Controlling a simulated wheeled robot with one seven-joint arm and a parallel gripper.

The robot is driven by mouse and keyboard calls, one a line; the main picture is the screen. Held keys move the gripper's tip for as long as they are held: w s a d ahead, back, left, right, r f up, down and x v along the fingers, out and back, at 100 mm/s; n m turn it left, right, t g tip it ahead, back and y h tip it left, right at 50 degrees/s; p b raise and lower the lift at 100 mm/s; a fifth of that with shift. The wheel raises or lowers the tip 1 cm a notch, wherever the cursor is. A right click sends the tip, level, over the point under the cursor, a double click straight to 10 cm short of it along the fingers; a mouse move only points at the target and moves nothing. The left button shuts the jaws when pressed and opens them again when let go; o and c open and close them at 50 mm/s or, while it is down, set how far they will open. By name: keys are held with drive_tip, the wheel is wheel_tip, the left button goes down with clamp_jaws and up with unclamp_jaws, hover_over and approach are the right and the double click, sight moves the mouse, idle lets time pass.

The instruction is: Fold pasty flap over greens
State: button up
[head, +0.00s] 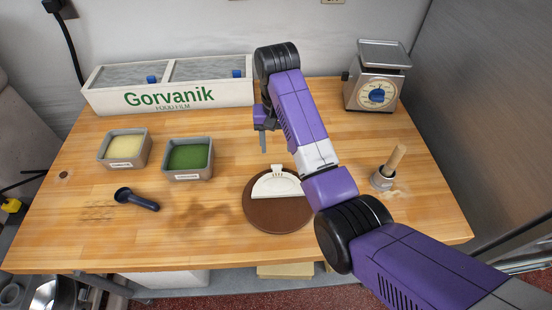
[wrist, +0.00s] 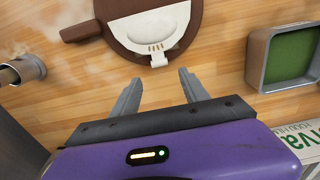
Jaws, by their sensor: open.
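The cream-coloured pasty (head: 277,185) lies as a half-moon on a round brown board (head: 262,218), with a small ridged tab at its curved edge. My gripper (head: 264,143) is above the table behind the board. In the wrist view my gripper (wrist: 158,79) has its two fingers spread, empty, apart from the pasty and on the tab's side. My arm crosses the board's right side in the head view.
A tin of green filling (head: 204,174) and a tin of pale yellow filling (head: 106,162) stand left. A dark scoop (head: 136,199) lies before them. A cup with a wooden-handled tool (head: 395,160) and a scale (head: 377,95) stand right. A film box (head: 100,104) lines the back.

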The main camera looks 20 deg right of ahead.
sight(278, 180)
drive_tip(key=shift+f, duration=3.9)
clamp_jaws()
